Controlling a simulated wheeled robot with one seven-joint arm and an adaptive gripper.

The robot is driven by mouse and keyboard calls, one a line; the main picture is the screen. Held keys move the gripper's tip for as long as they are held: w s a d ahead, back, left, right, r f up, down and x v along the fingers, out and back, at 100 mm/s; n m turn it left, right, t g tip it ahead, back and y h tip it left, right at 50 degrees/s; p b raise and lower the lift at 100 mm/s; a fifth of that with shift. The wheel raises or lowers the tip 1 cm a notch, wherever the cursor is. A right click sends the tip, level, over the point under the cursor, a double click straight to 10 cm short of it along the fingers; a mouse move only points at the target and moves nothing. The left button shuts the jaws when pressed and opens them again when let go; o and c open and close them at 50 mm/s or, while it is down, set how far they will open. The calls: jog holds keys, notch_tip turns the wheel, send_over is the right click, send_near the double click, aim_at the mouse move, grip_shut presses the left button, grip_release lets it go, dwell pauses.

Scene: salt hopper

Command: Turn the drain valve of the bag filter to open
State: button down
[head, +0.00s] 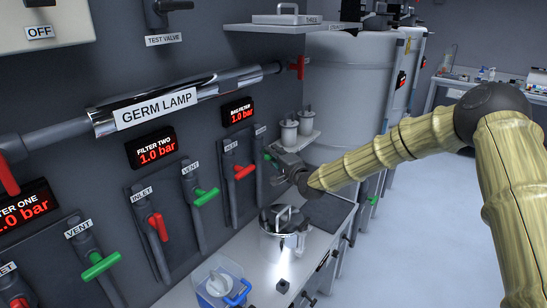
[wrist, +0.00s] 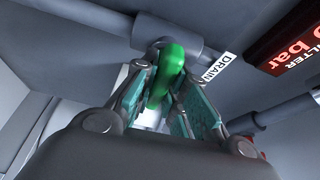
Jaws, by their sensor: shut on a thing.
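The drain valve's green handle (wrist: 168,72) sits on a grey pipe beside a white DRAIN label (wrist: 219,72) in the wrist view. The handle appears to stand across the pipe. My gripper (wrist: 165,92) has its two teal-padded fingers on either side of the handle, shut on it. In the head view my gripper (head: 287,167) reaches the wall right of the bag filter's red handle (head: 243,172). There the drain handle (head: 268,157) shows only as a small green bit, mostly hidden by my gripper. The bag filter display (head: 239,113) reads 1.0 bar.
Left along the wall are filter two's red inlet (head: 157,227) and green vent (head: 206,194) handles. A steel pot (head: 282,238) stands on the counter below my arm. White canisters on a small shelf (head: 306,140) and a large white tank (head: 350,95) are close to my gripper.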

jog(key=n+b, duration=0.2)
jog(key=b, duration=0.1)
jog(key=f+n+t+y+b, duration=0.1)
jog(key=n+b, duration=0.1)
jog(key=b, duration=0.2)
jog(key=n+y+b, duration=0.1)
jog(key=n+b, duration=0.2)
jog(key=b, duration=0.1)
jog(key=shift+n+y+b, duration=0.3)
jog(key=n+y+b, duration=0.2)
jog(key=n+b, duration=0.2)
jog(key=n+y+b, duration=0.1)
jog(key=n, duration=0.1)
jog(key=n+g+y+b, duration=0.1)
jog(key=n+b, duration=0.1)
jog(key=n, duration=0.1)
jog(key=shift+r, duration=0.15)
jog(key=shift+s+r+n+g+y+b, duration=0.1)
jog(key=shift+n+g+y+b, duration=0.4)
jog(key=shift+n, duration=0.6)
jog(key=shift+n+g+y+b, duration=0.3)
jog(key=shift+n+g+b, duration=0.25)
jog(key=shift+n, duration=0.85)
jog(key=c, duration=1.4)
grip_release()
jog(key=shift+r, duration=0.15)
jog(key=shift+c, duration=0.2)
